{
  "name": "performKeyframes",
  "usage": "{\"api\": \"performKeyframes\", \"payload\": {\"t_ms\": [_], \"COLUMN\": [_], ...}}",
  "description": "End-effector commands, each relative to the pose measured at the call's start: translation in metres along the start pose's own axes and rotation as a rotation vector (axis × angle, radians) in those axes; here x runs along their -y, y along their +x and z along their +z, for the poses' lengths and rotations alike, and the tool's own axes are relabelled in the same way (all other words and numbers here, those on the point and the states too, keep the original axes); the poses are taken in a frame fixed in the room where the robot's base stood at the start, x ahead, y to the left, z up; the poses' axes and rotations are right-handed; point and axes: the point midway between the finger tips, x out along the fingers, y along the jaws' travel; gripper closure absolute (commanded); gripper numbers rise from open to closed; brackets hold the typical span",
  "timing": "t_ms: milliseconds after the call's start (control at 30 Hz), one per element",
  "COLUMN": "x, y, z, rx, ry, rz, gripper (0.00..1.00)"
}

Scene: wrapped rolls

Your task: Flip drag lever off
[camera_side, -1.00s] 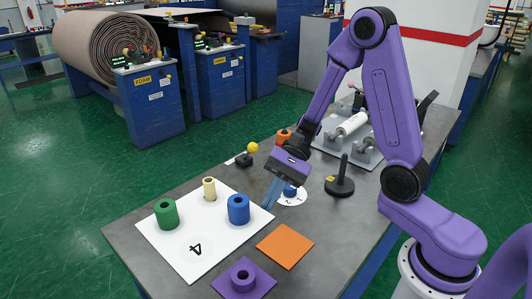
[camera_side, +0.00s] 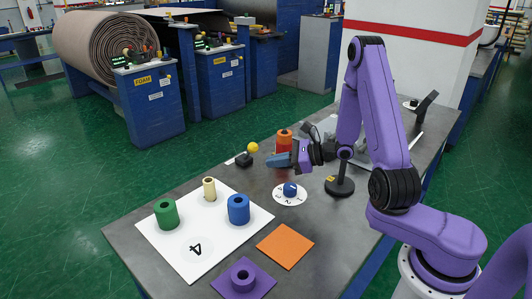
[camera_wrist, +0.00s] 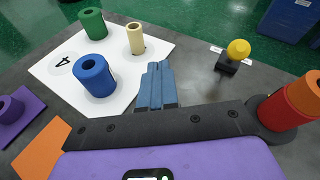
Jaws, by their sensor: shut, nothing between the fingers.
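A small lever with a yellow ball knob (camera_side: 252,147) stands on a black base near the far left edge of the table. Its stalk leans toward the right in the side view. In the wrist view the yellow knob (camera_wrist: 238,49) is at the upper right, with small white labels beside its base; their text is too small to read. My gripper (camera_side: 270,160) is shut and empty, with blue fingers pointing left above the table, to the right of the lever and apart from it. Its fingertips (camera_wrist: 160,66) show in the middle of the wrist view.
A red and orange roll (camera_side: 284,141) stands close behind my gripper. A blue dial (camera_side: 290,189) on a numbered disc, a black post (camera_side: 340,182), a white board (camera_side: 170,236) bearing green, cream and blue rolls, an orange square (camera_side: 285,246) and a purple piece (camera_side: 243,279) are nearby.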

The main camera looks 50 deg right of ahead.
Motion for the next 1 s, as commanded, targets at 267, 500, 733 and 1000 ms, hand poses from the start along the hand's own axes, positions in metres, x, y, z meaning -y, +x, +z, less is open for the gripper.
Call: {"api": "performKeyframes", "payload": {"t_ms": [267,500,733,1000], "x": [0.043,0.057,0.058,0.06], "y": [-0.035,-0.052,-0.054,-0.048], "z": [-0.044,-0.061,-0.063,-0.063], "rx": [-0.04,-0.057,-0.058,-0.057], "ry": [0.166,0.223,0.227,0.225], "rz": [-0.288,-0.395,-0.405,-0.402], "gripper": [1.0,1.0,1.0,1.0]}}
